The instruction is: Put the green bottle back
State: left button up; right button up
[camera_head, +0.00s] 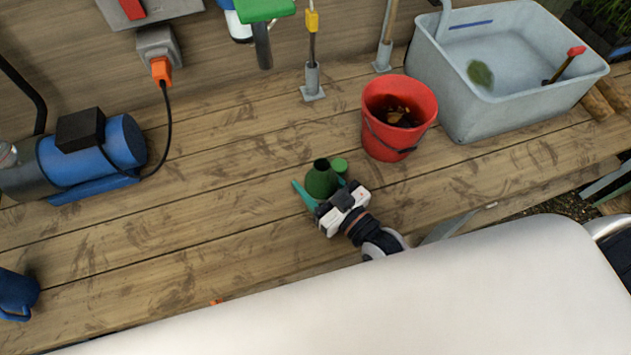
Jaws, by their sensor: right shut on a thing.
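The green bottle (321,183) stands on the wooden bench in the middle of the head view, with its dark mouth facing up. A small lighter green round part (339,165) shows beside its neck; I cannot tell whether it belongs to the bottle. My right gripper (322,189) comes from the lower right, with its teal fingers on either side of the bottle, shut on it. I cannot tell whether the bottle touches the bench or is slightly raised. My left gripper is not in view.
A red bucket (381,148) stands right of the bottle, with a grey basin (462,125) beyond it. A blue pump (95,158) is at the left and a blue mug (16,294) at the lower left. The bench (215,205) is clear between pump and bottle.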

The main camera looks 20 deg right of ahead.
jog(key=shift+f, duration=0.4)
jog(key=shift+f, duration=0.1)
jog(key=o, duration=1.2)
jog(key=shift+f, duration=0.1)
jog(key=shift+s+d, duration=0.1)
jog(key=shift+s, duration=0.1)
jog(key=b+v, duration=0.1)
jog(key=v, duration=1)
jog(key=shift+s+d+b, duration=0.15)
jog(key=shift+s+b, duration=0.15)
jog(key=shift+b, duration=0.05)
